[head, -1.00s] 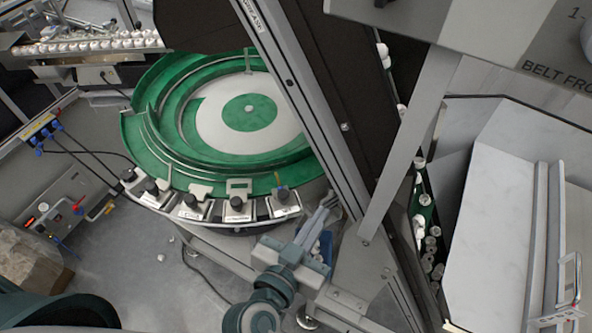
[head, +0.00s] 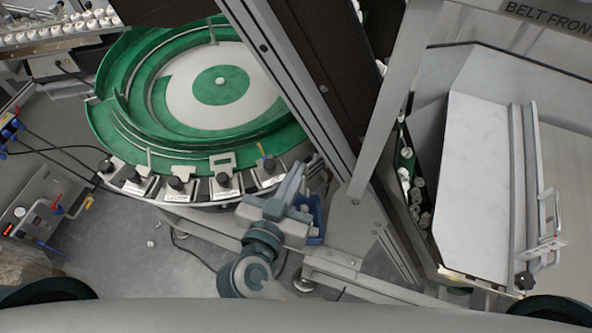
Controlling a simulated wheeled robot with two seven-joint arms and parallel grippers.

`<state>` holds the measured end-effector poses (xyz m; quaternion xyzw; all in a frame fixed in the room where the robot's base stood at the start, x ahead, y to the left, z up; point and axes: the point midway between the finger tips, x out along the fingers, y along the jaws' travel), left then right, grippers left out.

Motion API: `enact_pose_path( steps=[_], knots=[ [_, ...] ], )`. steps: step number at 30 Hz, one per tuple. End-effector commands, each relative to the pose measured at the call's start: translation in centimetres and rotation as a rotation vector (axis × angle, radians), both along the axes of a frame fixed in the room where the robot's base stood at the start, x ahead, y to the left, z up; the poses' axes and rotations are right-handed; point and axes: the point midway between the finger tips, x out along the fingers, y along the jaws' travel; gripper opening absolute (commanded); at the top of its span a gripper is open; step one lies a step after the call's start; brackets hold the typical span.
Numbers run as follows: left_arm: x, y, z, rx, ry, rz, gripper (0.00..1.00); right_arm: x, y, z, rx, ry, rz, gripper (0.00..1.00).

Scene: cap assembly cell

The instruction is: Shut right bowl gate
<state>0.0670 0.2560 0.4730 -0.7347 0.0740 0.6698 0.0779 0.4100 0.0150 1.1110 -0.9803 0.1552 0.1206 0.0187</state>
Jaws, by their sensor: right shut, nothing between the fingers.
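The green feeder bowl (head: 110,118) with a white centre fills the upper left. Several small gates with black knobs and white label plates line its front rim. The rightmost gate (head: 268,178) sits at the rim's right end, with a small yellow and blue piece just above it. I cannot tell from the picture whether that gate is open or shut. My right gripper (head: 294,176) is shut and empty, pointing up, just right of that gate. A gap or contact between them cannot be told. My left gripper is not in view.
A dark slanted frame post (head: 290,85) rises close to the right of my gripper. A blue bin (head: 316,222) stands behind the gripper. A pale chute (head: 475,180) with a handle is at the right. A valve panel (head: 40,215) with hoses is at the left.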

Motion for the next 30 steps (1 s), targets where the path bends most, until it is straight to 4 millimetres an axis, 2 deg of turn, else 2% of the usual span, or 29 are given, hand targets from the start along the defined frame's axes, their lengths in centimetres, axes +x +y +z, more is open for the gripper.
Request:
enact_pose_path(
  steps=[9, 15, 21, 30],
  knots=[
    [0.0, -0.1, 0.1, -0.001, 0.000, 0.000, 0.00, 4.4, -1.5, -1.1, -0.004, -0.003, -0.001, 0.00],
    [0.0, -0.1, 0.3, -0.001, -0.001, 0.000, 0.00, 6.7, -2.2, -1.6, -0.003, -0.002, 0.000, 0.00],
    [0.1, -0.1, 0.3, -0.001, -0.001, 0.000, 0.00, 7.6, -2.5, -1.9, -0.001, -0.001, -0.001, 0.00],
    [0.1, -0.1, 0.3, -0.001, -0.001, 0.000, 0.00, 7.6, -2.5, -2.0, 0.000, 0.000, -0.001, 0.00]
  ],
)
